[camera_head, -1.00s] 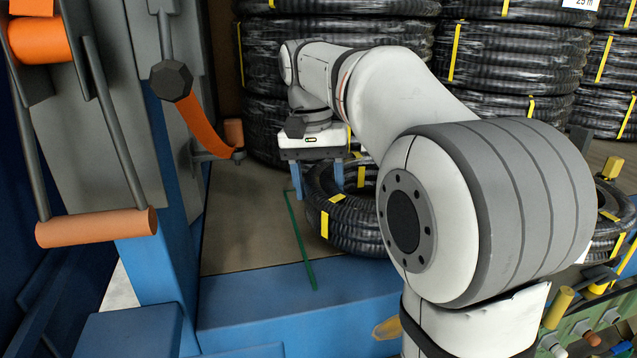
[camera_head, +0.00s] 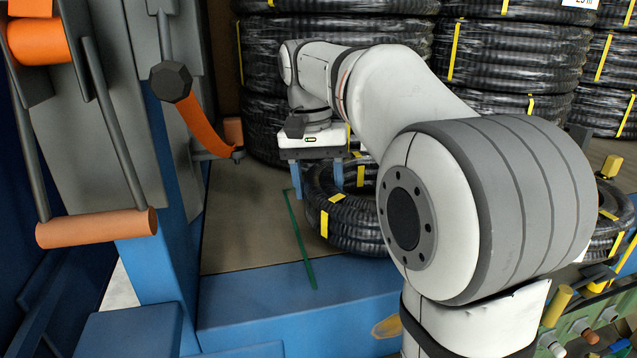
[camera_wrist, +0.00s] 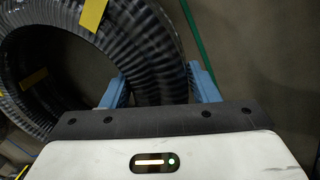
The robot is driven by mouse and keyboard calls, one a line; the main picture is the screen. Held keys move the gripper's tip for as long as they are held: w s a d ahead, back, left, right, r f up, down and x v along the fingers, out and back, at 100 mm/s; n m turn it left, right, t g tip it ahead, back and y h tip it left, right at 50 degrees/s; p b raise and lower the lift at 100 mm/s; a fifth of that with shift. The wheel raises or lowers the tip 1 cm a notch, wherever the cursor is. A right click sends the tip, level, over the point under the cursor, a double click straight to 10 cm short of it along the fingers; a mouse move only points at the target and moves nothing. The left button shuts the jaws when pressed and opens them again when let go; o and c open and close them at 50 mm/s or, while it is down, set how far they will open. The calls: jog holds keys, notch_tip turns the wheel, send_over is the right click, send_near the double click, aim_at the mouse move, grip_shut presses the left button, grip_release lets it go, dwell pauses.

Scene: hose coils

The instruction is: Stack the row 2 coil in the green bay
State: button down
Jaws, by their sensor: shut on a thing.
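A black ribbed coil with yellow tape bands (camera_head: 345,228) lies flat on the brown floor in the head view, its right part hidden behind my arm. My gripper (camera_head: 317,183) points down at the coil's left side, its two blue fingers astride the ring wall. In the wrist view the coil (camera_wrist: 158,70) passes between the blue fingers, and my gripper (camera_wrist: 160,88) is shut on it. The fingertips are partly hidden by the coil. A green line (camera_head: 299,240) runs along the floor just left of the coil. I cannot tell whether it bounds the green bay.
Tall stacks of black coils (camera_head: 335,60) stand close behind. A blue post (camera_head: 165,210) and an orange-handled frame (camera_head: 95,228) are at the left. A blue ledge (camera_head: 290,300) runs along the front. Bare floor (camera_head: 245,220) lies left of the green line. More coils and pegs are at the right.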

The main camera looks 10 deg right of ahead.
jog(key=shift+f+b, duration=0.35)
jog(key=shift+f, duration=0.15)
dwell(0.8)
jog(key=shift+c, duration=2.2)
grip_release()
jog(key=shift+f, duration=0.15)
jog(key=shift+w+a+r+p, duration=0.1)
jog(key=shift+r+p, duration=0.95)
jog(key=shift+r, duration=0.2)
jog(key=shift+w+a+r+p, duration=0.1)
jog(key=shift+r+p, duration=0.95)
jog(key=shift+r, duration=0.15)
jog(key=shift+a+r, duration=0.1)
jog(key=shift+r, duration=1)
notch_tip(320, 180, up, 8)
jog(key=shift+w+a, duration=0.3)
jog(key=shift+w, duration=0.1)
